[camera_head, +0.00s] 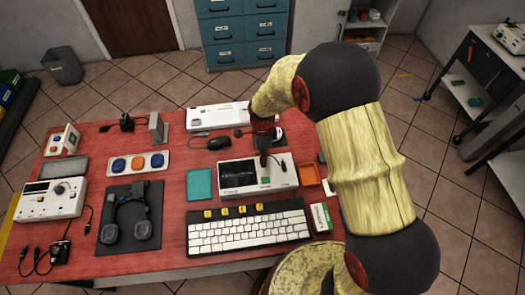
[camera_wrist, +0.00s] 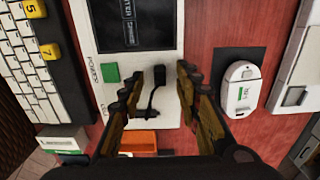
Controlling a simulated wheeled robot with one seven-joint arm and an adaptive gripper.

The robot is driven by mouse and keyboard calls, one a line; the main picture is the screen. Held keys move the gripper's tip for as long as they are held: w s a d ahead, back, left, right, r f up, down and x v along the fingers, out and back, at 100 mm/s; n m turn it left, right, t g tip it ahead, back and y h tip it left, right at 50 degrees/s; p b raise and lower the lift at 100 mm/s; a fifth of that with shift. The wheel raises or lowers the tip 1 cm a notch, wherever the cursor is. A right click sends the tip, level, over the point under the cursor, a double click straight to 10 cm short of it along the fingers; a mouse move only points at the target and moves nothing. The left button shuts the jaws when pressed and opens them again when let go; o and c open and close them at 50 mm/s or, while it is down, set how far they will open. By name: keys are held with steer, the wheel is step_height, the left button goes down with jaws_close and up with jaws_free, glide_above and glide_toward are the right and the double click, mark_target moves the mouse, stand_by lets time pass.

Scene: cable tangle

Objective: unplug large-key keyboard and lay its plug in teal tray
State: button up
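The large-key keyboard (camera_head: 248,233), white with yellow keys along its back edge, lies at the table's front; part of it shows in the wrist view (camera_wrist: 25,65). The teal tray (camera_head: 200,184) lies behind its left end and looks empty. A black plug with a short cable (camera_wrist: 158,78) is at the white screen device (camera_head: 232,189); I cannot trace its cable to the keyboard. My gripper (camera_wrist: 160,76) is open above this device, its fingers on either side of the plug with gaps. In the head view my gripper (camera_head: 264,160) hides part of the device.
An orange tray (camera_head: 309,175) lies right of the device. A white mouse-like unit (camera_wrist: 241,88) sits on a dark pad. Headphones on a dark mat (camera_head: 130,222), a button panel (camera_head: 136,163) and a white box with dials (camera_head: 50,199) stand to the left.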

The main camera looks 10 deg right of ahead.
steer(key=shift+f, duration=0.95)
steer(key=shift+c, duration=1.1)
jaws_close()
